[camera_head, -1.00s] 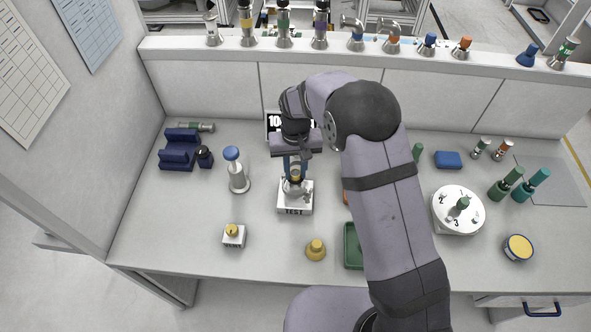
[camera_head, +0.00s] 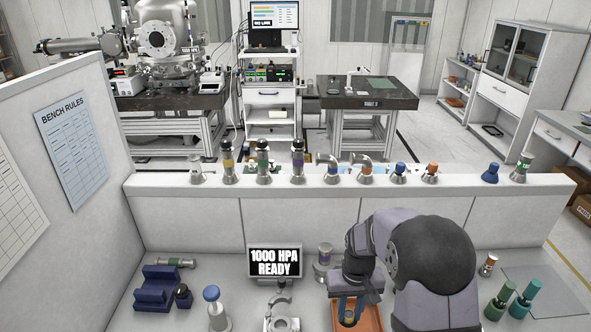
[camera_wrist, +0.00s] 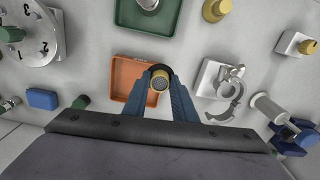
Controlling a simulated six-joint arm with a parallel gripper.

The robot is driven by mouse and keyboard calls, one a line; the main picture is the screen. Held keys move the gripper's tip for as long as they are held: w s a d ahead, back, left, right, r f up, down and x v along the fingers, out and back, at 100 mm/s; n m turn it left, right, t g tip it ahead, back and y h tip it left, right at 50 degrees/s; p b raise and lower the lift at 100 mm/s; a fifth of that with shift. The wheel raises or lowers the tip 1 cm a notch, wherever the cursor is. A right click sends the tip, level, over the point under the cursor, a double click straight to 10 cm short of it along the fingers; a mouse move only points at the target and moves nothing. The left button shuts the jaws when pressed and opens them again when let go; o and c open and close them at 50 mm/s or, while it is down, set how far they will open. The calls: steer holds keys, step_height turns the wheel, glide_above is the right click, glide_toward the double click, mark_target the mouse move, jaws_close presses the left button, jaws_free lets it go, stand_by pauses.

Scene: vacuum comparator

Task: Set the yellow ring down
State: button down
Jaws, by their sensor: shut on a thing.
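My gripper (camera_head: 350,310) is shut on the yellow ring (camera_wrist: 160,83), which shows as a small round mesh face with a yellow rim between the blue fingertips (camera_wrist: 161,90) in the wrist view. The ring also shows between the fingers in the head view (camera_head: 349,317). It is over the orange tray (camera_wrist: 121,77), near the tray's right side in the wrist view. I cannot tell how high it is above the tray floor. In the head view the orange tray (camera_head: 372,322) is partly hidden by my gripper and arm.
A white test stand (camera_wrist: 207,76) with an open metal clamp (camera_wrist: 225,90) is right of the tray in the wrist view. A green tray (camera_wrist: 130,12) and a numbered white dial (camera_wrist: 40,45) lie nearby. The display (camera_head: 275,262) reads "1000 HPA READY".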

steer(key=s+d+r, duration=0.1)
steer(key=s+d, duration=0.4)
steer(key=d, duration=0.3)
steer(key=shift+d+m, duration=0.15)
steer(key=shift+m, duration=0.25)
steer(key=shift+w, duration=0.1)
